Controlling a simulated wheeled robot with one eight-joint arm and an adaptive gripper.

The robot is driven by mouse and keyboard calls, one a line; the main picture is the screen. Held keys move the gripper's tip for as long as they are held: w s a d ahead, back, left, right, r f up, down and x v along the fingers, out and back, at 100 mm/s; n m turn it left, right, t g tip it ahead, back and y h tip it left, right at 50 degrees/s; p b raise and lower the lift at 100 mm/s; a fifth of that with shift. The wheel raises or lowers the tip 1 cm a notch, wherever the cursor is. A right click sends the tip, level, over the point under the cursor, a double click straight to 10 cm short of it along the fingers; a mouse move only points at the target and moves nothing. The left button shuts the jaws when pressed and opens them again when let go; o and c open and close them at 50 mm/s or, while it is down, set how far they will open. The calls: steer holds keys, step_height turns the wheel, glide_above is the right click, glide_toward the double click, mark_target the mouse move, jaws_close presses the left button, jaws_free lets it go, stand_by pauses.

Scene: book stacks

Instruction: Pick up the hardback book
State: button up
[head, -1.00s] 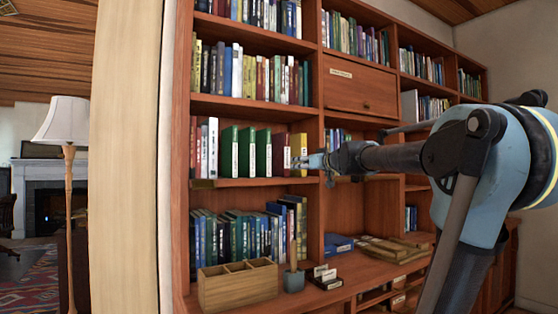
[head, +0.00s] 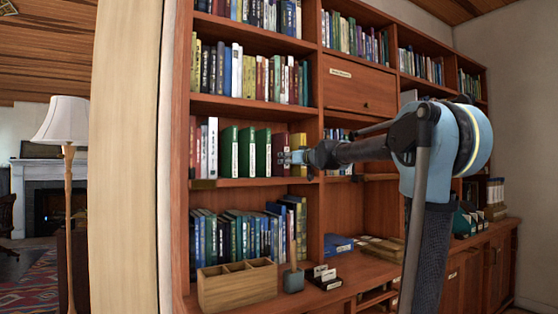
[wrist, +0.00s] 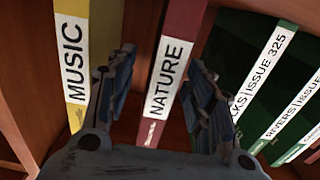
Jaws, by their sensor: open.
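A dark red hardback book labelled NATURE (wrist: 186,30) stands upright between my two fingers in the wrist view. In the head view the red book (head: 280,141) stands on the middle shelf, partly hidden by my gripper (head: 286,157). My gripper (wrist: 162,62) is open, with one finger on each side of the red spine in the picture. I cannot tell whether the fingers touch it or how deep they reach. A yellow book labelled MUSIC (wrist: 73,20) stands on one side, with a gap between.
Several green volumes with white ISSUE labels (wrist: 268,60) stand on the red book's other side. The shelf board (head: 250,183) runs below and another shelf above. A wooden divided box (head: 237,290) stands on the lower counter.

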steer(key=shift+a+r+x, duration=0.1)
steer(key=shift+a+x, duration=0.05)
steer(key=shift+x, duration=1.4)
steer(key=shift+a+r+x, duration=0.1)
steer(key=shift+r+x, duration=0.05)
steer(key=shift+x, duration=1.45)
steer(key=shift+s, duration=0.15)
jaws_close()
